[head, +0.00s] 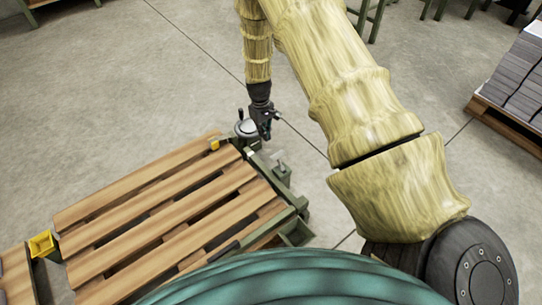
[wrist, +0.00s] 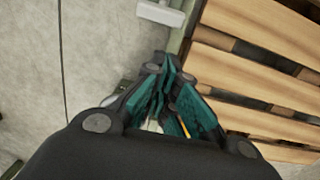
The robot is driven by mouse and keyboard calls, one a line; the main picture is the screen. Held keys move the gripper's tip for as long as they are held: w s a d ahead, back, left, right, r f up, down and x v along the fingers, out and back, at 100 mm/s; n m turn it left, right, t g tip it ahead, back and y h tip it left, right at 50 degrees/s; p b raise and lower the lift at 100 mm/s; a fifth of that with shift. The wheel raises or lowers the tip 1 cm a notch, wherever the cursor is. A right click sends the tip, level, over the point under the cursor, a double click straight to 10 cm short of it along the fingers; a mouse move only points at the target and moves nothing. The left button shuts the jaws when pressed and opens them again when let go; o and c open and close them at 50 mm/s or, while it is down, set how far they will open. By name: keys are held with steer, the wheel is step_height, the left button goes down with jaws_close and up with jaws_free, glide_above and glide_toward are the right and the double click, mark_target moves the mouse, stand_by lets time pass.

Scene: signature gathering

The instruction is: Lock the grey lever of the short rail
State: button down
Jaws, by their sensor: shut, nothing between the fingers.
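The green short rail (head: 262,172) runs along the right end of the slatted wooden bed. A light grey piece (head: 280,164) stands on a green block at this rail and may be the grey lever. A pale grey block in the wrist view (wrist: 162,12), at the top beside the green rail, looks like the same piece. My gripper (head: 266,132) points down at the rail's far corner, beside a round pale disc (head: 246,127) with a dark handle. Its teal fingers (wrist: 165,98) are shut and empty, apart from the grey piece. Whether they touch anything below is hidden.
The wooden slats (head: 160,205) fill the lower left, with a yellow corner piece (head: 42,243) at the left and a small yellow piece (head: 214,143) at the far edge. A pallet of stacked paper (head: 515,85) stands at right. The concrete floor between is clear.

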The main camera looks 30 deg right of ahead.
mark_target(279, 163)
steer(key=shift+w+d+r+b, duration=0.1)
steer(key=shift+w+d+b, duration=0.25)
steer(key=shift+w, duration=0.3)
steer(key=shift+w+d+r+b, duration=0.1)
steer(key=shift+w+d+b, duration=0.2)
steer(key=shift+w, duration=0.3)
steer(key=shift+f, duration=0.2)
step_height(279, 163, down, 10)
steer(key=s+b, duration=0.1)
steer(key=b, duration=0.4)
steer(key=s, duration=0.1)
steer(key=s+r+b, duration=0.1)
steer(key=s+r, duration=0.1)
steer(key=shift+s+d, duration=0.15)
steer(key=shift+s, duration=0.2)
